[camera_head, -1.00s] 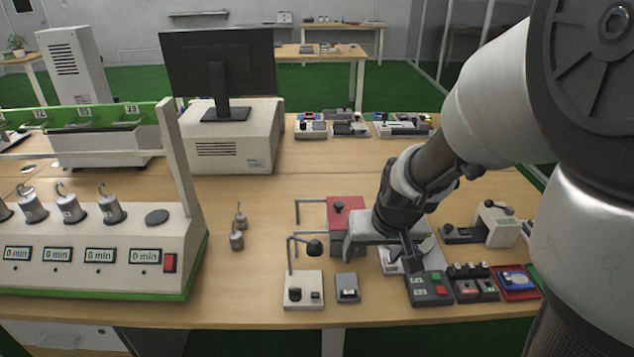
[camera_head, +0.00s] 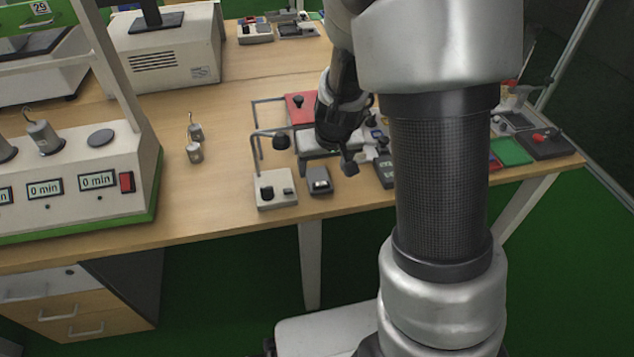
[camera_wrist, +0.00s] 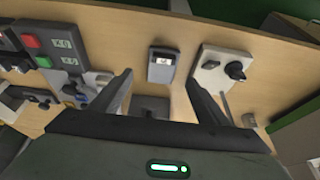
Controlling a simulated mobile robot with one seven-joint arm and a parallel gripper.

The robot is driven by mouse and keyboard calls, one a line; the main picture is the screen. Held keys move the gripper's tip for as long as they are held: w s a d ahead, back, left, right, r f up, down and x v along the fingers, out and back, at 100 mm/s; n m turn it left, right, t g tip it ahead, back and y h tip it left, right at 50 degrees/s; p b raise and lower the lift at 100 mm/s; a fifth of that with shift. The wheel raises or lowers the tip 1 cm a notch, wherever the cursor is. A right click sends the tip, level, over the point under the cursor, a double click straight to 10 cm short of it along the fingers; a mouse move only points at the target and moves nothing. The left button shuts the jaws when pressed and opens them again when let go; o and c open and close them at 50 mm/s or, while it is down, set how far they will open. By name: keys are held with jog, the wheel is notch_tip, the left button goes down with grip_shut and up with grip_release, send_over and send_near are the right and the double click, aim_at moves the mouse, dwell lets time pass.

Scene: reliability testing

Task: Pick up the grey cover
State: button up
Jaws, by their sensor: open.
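A small grey box-like unit (camera_head: 319,180) with a light top panel stands near the table's front edge, just right of a white box with a black knob. It also shows in the wrist view (camera_wrist: 162,66), beyond and between my fingertips. A dark grey flat piece (camera_wrist: 150,107) lies closer to my gripper, between the fingers; I cannot tell which of the two is the grey cover. My gripper (camera_wrist: 159,78) is open, its fingers spread with nothing held. In the head view it hangs over the devices behind the grey unit, partly hidden by my arm.
The white box (camera_head: 275,189) carries a bent rod rising beside it. A red box (camera_head: 300,103) stands behind. A control box with red and green buttons (camera_wrist: 43,47) lies left in the wrist view.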

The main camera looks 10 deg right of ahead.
aim_at(318, 179)
jog(key=b+x, duration=0.2)
jog(key=x, duration=0.4)
jog(key=shift+a+f+b, duration=0.15)
jog(key=shift+f+b, duration=0.15)
jog(key=shift+f, duration=0.05)
jog(key=shift+r, duration=0.1)
jog(key=c, duration=1.1)
notch_tip(318, 179, up, 10)
jog(key=p, duration=0.4)
jog(key=shift+p, duration=0.4)
jog(key=shift+c, duration=0.2)
